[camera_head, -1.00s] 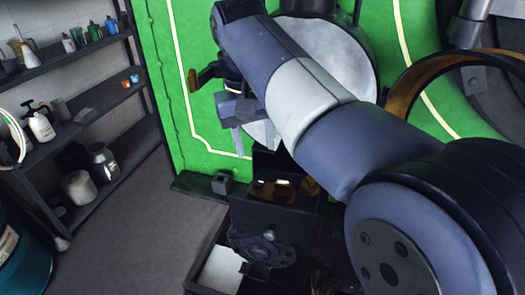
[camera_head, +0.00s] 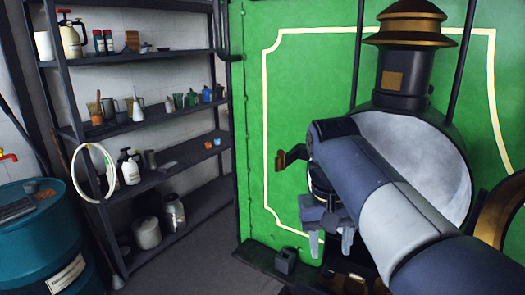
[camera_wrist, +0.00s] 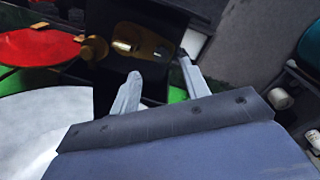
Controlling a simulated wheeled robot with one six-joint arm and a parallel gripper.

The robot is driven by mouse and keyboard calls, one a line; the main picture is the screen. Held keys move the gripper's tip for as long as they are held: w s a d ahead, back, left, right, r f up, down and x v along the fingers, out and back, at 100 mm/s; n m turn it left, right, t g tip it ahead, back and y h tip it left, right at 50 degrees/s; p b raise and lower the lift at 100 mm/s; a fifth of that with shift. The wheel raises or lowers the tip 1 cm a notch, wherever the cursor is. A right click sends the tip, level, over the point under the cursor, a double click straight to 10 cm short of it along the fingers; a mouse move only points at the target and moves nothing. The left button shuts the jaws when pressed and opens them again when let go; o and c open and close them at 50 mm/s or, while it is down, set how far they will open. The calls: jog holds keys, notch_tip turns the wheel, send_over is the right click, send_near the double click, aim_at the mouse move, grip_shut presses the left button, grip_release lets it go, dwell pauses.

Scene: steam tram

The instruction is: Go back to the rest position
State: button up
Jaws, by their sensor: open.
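My gripper (camera_head: 331,243) hangs from my arm in front of the green tram front (camera_head: 305,80), left of the round grey smokebox door (camera_head: 425,150). In the wrist view my gripper (camera_wrist: 160,82) shows two separated fingers with nothing between them. Beyond the fingertips is a dark box-like part with brassy fittings (camera_wrist: 140,42). The pale disc of the smokebox door (camera_wrist: 40,125) fills the lower left of the wrist view. My arm covers part of that door in the head view.
A dark shelf rack (camera_head: 160,180) with bottles, cups and cans stands at the left. A teal drum (camera_head: 45,240) is at the far left. A brass-capped chimney (camera_head: 405,50) rises above the door. Grey floor (camera_head: 225,265) is clear between rack and tram.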

aim_at(328, 272)
notch_tip(328, 272, down, 6)
jog(key=shift+d+f, duration=0.1)
jog(key=shift+r+n+b, duration=0.2)
jog(key=shift+n+b, duration=0.2)
jog(key=shift+n, duration=0.1)
jog(key=shift+r, duration=0.15)
